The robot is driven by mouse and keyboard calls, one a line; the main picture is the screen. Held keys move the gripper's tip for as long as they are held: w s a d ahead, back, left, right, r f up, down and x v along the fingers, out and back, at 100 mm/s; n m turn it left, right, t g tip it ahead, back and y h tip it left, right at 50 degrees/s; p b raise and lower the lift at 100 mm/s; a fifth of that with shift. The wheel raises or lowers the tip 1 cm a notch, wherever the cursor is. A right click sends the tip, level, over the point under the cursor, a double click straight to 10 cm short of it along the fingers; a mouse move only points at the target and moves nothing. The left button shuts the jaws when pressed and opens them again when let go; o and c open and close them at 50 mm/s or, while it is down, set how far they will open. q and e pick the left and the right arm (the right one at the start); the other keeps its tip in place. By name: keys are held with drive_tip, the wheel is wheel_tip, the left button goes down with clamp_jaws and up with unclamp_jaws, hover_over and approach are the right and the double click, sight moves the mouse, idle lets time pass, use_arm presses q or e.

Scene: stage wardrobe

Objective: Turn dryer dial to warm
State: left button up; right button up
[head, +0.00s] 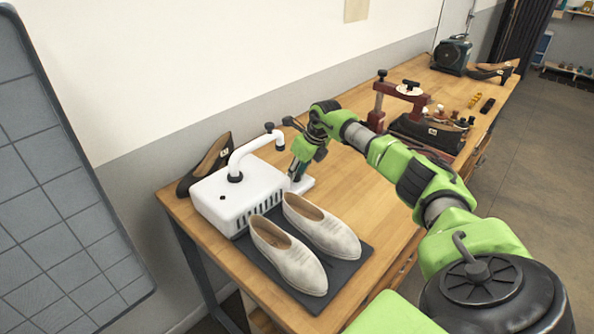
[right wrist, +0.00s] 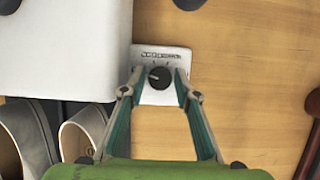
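The dryer (head: 238,196) is a white box with a bent white pipe on top, standing on the wooden bench. Its dial (right wrist: 160,76) is a round black knob on a small white plate (right wrist: 165,60) with printed marks, beside the box. A pale pointer mark seems to face left in the right wrist view. My right gripper (right wrist: 161,77) is open, its two fingers on either side of the dial with gaps visible. In the head view the right gripper (head: 297,172) points down over the plate and hides the dial. My left gripper is not in view.
Pale shoes (head: 288,262) rest on a dark mat (head: 349,268) in front of the dryer. A dark shoe (head: 207,168) leans behind it. A red clamp stand (head: 378,112) and more shoes are farther along the bench. Bare wood (head: 372,205) lies right of the plate.

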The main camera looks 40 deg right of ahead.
drive_tip(key=shift+f, duration=0.1)
drive_tip(key=shift+c, duration=0.5)
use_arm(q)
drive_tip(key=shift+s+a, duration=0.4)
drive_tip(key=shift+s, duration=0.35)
use_arm(e)
drive_tip(key=c, duration=0.7)
